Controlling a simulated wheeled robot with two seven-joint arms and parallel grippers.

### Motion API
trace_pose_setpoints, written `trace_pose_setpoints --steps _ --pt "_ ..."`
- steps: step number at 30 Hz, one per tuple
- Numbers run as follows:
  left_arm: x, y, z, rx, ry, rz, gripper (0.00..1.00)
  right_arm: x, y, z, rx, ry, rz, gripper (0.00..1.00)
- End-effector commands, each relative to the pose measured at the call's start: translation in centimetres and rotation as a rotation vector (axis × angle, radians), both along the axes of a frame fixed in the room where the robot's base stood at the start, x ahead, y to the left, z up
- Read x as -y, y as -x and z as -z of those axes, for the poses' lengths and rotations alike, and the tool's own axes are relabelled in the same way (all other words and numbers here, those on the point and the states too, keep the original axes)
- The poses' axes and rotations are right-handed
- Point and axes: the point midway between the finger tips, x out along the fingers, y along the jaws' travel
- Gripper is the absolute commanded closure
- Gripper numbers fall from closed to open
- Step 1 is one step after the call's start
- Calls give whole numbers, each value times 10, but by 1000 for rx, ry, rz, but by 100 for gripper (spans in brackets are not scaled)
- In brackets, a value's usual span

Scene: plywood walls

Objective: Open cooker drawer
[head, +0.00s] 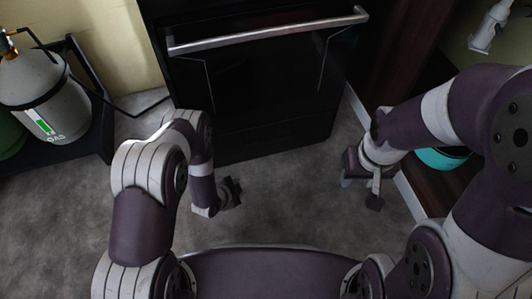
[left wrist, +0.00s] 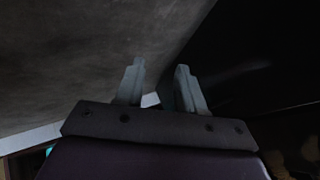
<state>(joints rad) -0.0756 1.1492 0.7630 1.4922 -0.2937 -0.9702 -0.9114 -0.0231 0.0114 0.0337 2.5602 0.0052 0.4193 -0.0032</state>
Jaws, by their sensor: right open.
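The black cooker (head: 255,75) stands ahead in the head view, with a silver bar handle (head: 268,30) across its upper front. A dark lower panel (head: 275,135), likely the drawer front, sits near the floor and looks flush with the cooker. My left gripper (head: 232,193) is low in front of the cooker, apart from it. In the left wrist view its two fingers (left wrist: 158,88) are spread with nothing between them. My right gripper (head: 359,188) is open and empty, to the right of the left one, above the floor near the wooden cabinet side.
A grey gas cylinder (head: 42,95) stands in a black rack (head: 98,125) at the left, with a hose running toward the cooker. Dark wooden shelving with a teal bowl (head: 442,158) is at the right. Grey floor (head: 290,215) lies clear before the cooker.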

Motion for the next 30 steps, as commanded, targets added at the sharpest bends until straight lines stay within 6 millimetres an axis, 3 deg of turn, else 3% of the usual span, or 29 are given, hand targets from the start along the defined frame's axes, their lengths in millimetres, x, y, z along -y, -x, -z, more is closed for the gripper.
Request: trace_pose_setpoints --steps 1,4,9,14,24,30 --pt "11 -6 8 170 -13 102 62 0 0 7 1 0 0 57" --pt "27 -23 -17 526 -78 254 62 0 0 7 1 0 0 57" --pt "36 -39 -56 839 -184 336 62 0 0 9 2 0 0 57" --pt "50 -64 -52 872 -198 342 62 0 0 29 1 0 0 57" --pt "86 -134 -40 869 -198 340 62 0 0 75 1 0 0 57" --pt "93 -149 -43 865 -197 338 62 0 0 81 1 0 0 57"
